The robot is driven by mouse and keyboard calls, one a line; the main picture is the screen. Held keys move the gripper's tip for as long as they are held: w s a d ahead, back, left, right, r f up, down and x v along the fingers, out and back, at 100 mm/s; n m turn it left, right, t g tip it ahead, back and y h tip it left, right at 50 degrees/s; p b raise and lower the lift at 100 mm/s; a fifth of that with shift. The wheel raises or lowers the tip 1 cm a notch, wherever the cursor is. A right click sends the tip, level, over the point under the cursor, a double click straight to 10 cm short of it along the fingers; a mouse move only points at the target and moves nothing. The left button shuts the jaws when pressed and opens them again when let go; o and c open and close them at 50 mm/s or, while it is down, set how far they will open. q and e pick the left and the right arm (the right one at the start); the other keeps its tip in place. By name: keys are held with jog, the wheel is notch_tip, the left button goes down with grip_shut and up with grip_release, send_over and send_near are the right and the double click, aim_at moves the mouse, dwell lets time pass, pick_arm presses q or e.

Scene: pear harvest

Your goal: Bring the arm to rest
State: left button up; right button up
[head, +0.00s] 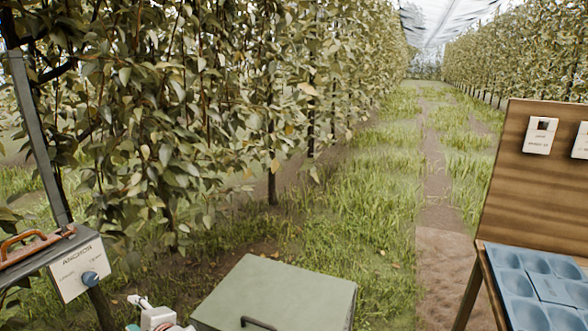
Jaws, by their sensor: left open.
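My left gripper (150,311) shows only in part at the bottom edge, left of the middle. It is small, white and grey, and open, with nothing seen in it. It is just left of a green box (285,283), and a gap shows between them. The rest of my left arm is cut off by the frame. My right gripper is not in view.
The green box has a dark handle. A grey stand (38,255) with a labelled sign (80,268) and blue knob is at left. A blue compartment tray (530,290) and wooden board (520,190) are at right. Leafy trees (200,110) line a clear grassy lane.

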pick_arm(q)
jog(key=s+d+f+n+t+h+p, duration=0.1)
jog(key=s+d+f+h, duration=0.35)
jog(key=s+f, duration=0.25)
jog(key=s+d+f+n+t+h+p, duration=0.1)
jog(key=s+d+f+h+p, duration=0.1)
jog(key=s+d+f+h, duration=0.35)
jog(key=s+d+n+h+p, duration=0.1)
jog(key=s+d, duration=0.4)
jog(key=s, duration=0.5)
jog(key=s+d+n+h, duration=0.3)
jog(key=s+d+n, duration=0.2)
jog(key=s, duration=0.5)
jog(key=shift+d+f+p, duration=0.3)
jog(key=shift+d+p, duration=0.1)
jog(key=shift+d, duration=0.3)
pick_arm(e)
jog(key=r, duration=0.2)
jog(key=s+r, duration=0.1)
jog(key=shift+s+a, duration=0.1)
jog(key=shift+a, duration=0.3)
